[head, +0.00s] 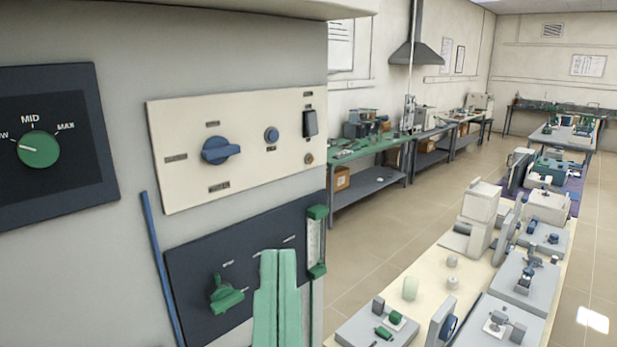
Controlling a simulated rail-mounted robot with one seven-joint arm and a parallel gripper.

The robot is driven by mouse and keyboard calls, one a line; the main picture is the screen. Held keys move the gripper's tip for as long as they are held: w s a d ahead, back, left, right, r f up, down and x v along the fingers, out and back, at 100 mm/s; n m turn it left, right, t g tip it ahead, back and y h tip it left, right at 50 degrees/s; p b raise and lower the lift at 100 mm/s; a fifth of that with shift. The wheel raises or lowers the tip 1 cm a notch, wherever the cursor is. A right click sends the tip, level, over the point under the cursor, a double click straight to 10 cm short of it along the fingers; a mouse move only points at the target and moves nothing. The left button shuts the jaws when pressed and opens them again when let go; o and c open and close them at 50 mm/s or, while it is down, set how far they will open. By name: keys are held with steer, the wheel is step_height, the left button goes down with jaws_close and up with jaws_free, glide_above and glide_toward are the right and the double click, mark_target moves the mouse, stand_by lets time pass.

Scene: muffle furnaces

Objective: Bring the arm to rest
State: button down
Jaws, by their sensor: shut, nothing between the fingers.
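My gripper (281,256) shows as two pale green fingers rising from the bottom edge in the head view. The fingers lie side by side, shut and empty. They stand in front of the dark lower panel (190,262) on the grey furnace front, right of a green knob (225,294). I cannot tell whether they touch the panel. The rest of my arm is out of view.
A cream panel (180,185) with a blue knob (219,151) is above, and a dial (38,149) is at left. A green-capped flow tube (316,242) stands close right of my gripper. A bench with apparatus (405,270) is at right; open floor (375,225) lies beyond.

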step_height(320, 180, up, 14)
steer(key=d+m+h+p, duration=0.1)
steer(key=d+p, duration=0.1)
steer(key=p, duration=1.1)
steer(key=shift+s+p, duration=0.3)
steer(key=shift+s, duration=0.1)
steer(key=c, duration=2.1)
jaws_free()
